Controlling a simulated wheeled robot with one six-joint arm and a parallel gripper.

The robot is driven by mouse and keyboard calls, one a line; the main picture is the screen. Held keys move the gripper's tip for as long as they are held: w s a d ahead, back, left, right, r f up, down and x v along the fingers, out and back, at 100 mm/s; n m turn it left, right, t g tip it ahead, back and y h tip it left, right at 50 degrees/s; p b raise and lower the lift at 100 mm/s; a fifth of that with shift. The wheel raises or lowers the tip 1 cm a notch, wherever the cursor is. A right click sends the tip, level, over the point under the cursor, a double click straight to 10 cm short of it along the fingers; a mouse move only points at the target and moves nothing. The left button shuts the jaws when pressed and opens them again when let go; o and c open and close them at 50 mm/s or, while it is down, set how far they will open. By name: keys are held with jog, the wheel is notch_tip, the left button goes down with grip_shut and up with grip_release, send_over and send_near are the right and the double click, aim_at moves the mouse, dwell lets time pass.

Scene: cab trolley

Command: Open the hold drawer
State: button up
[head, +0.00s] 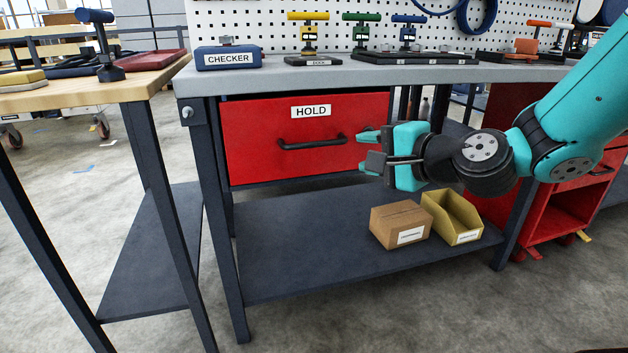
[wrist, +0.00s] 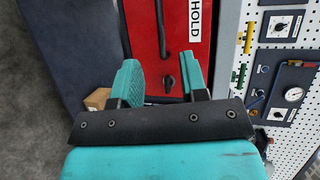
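The hold drawer (head: 255,135) is red, with a white HOLD label (head: 311,111) and a dark bar handle (head: 311,142). It hangs under the grey workbench top and looks shut. My gripper (head: 368,149) is in front of the drawer's right part, to the right of the handle in the head view. Its fingers are apart with nothing between them. In the wrist view the red drawer front (wrist: 150,45) lies beyond the fingers, and the handle (wrist: 160,28) shows above the gap between them. My gripper appears apart from the handle.
A cardboard box (head: 400,222) and a yellow bin (head: 452,215) stand on the bench's lower shelf (head: 300,255). A blue CHECKER box (head: 229,57) and several coloured tools stand on the bench top (head: 350,73). A wooden-topped table (head: 130,88) stands at left. A red cabinet (head: 560,210) is at right.

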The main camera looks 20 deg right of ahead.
jog(key=d+f+m, duration=0.1)
jog(key=t+p, duration=0.1)
jog(key=p, duration=0.8)
send_near(316, 145)
jog(key=shift+h, duration=0.3)
jog(key=x, duration=0.9)
jog(key=shift+w+a+r, duration=0.2)
jog(key=shift+a, duration=0.1)
jog(key=shift+w+a+f+p, duration=0.15)
jog(key=shift+w+p, duration=0.05)
jog(key=shift+w, duration=0.15)
jog(key=shift+w+a+f+p, duration=0.1)
jog(key=shift+w+f+p, duration=0.1)
jog(key=shift+w, duration=0.1)
grip_shut()
